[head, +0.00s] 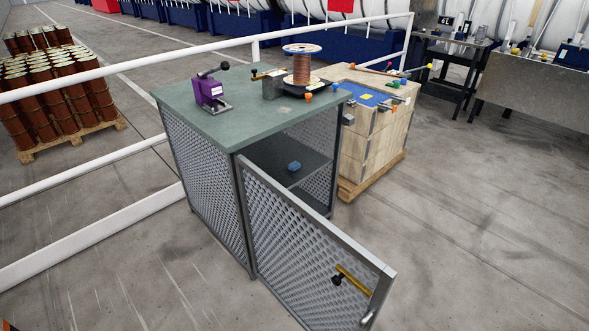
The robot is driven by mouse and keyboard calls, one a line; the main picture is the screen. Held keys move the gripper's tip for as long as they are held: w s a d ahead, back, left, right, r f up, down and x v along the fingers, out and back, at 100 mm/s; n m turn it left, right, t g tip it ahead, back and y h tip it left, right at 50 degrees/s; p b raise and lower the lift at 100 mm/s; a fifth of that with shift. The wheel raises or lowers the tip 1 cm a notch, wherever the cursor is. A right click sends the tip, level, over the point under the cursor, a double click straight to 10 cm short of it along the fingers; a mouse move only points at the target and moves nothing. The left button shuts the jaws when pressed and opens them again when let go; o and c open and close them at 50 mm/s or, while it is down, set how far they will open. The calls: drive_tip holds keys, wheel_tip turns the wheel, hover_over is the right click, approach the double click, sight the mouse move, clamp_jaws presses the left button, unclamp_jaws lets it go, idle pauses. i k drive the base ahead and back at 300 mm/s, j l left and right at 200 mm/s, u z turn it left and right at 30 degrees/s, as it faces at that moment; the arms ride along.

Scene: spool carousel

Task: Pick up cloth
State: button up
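A small blue lump (294,166), which looks like a folded or bunched cloth, lies on the shelf (270,155) inside the green-topped cabinet (245,125). It is too small to tell its exact shape. The cabinet's mesh door (310,250) stands wide open toward the front right, with a yellow-and-black handle (352,279) on it. The front of the shelf is visible; part of the interior is hidden by the cabinet top and side. My gripper is not in view.
A purple toggle clamp (209,93) and a copper spool (301,66) stand on the cabinet top. A wooden crate (365,160) holding tools stands close behind right. White railings (110,172) run at left and behind. Floor (480,230) at right is clear.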

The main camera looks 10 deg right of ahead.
sight(294, 166)
drive_tip(key=i+l+z, duration=0.1)
drive_tip(key=l+z, duration=0.2)
drive_tip(key=l, duration=0.15)
drive_tip(key=i+l+z, duration=0.3)
drive_tip(key=l, duration=0.15)
drive_tip(key=i+l+z, duration=0.1)
drive_tip(key=l+z, duration=0.2)
drive_tip(key=i+l+z, duration=0.25)
drive_tip(key=l, duration=0.2)
drive_tip(key=i+l, duration=0.25)
drive_tip(key=i, duration=0.15)
drive_tip(key=i+l+z, duration=0.15)
drive_tip(key=i+l, duration=0.15)
drive_tip(key=i+j+u, duration=0.15)
drive_tip(key=i+u, duration=0.7)
drive_tip(key=i+l+u, duration=0.2)
drive_tip(key=i+u, duration=1.15)
drive_tip(key=i+l+u, duration=0.15)
drive_tip(key=i+u, duration=0.15)
drive_tip(key=u, duration=0.15)
drive_tip(key=i+l+u, duration=0.35)
drive_tip(key=u, duration=0.15)
drive_tip(key=i+l+u, duration=0.4)
